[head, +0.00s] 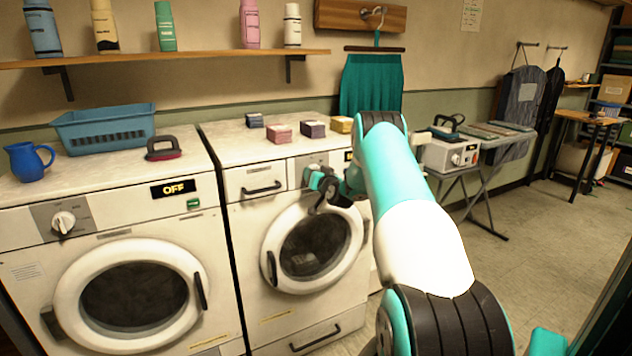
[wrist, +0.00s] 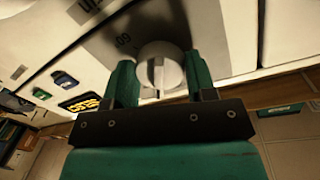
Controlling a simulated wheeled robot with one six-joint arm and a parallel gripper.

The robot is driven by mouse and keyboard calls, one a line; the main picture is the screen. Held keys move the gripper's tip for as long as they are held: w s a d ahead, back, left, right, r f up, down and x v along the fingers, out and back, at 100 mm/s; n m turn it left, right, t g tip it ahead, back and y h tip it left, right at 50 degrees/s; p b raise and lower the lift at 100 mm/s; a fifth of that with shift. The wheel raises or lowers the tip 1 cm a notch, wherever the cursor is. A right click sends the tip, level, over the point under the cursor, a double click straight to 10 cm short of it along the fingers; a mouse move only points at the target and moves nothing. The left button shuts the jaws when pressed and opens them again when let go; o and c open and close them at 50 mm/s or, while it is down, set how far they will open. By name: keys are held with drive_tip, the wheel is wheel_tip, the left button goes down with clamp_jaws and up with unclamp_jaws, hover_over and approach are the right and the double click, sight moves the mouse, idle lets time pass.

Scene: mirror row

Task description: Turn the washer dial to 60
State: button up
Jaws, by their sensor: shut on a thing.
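My gripper (head: 318,181) is at the control panel of the right-hand white front-loading machine (head: 245,215). In the wrist view its two green fingers (wrist: 160,78) stand on either side of a round white dial (wrist: 160,66) and are shut on it. The dial has a raised bar across its face, which points roughly up and down in that view. A lit display (wrist: 80,104) with yellow characters is on the same panel. In the head view my gripper hides the dial.
The left-hand machine (head: 20,270) has its own dial (head: 63,222) and a display (head: 174,188) reading OFF. Several small boxes (head: 279,133) sit on the right-hand machine.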

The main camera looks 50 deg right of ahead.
drive_tip(key=m+b, duration=0.1)
drive_tip(key=m, duration=0.2)
drive_tip(key=shift+m+b, duration=0.3)
drive_tip(key=m+b, duration=0.1)
drive_tip(key=m, duration=0.2)
drive_tip(key=shift+y, duration=0.3)
drive_tip(key=m+y, duration=0.1)
drive_tip(key=m, duration=0.5)
drive_tip(key=shift+r+b, duration=0.2)
drive_tip(key=shift+b, duration=0.15)
drive_tip(key=m, duration=0.5)
drive_tip(key=shift+r, duration=0.1)
drive_tip(key=m, duration=0.2)
drive_tip(key=m+p, duration=0.1)
drive_tip(key=m, duration=0.1)
drive_tip(key=shift+s+d+m+t+y, duration=0.1)
drive_tip(key=shift+d+m+t+y, duration=0.05)
drive_tip(key=shift+m+t+y, duration=0.2)
drive_tip(key=o, duration=0.9)
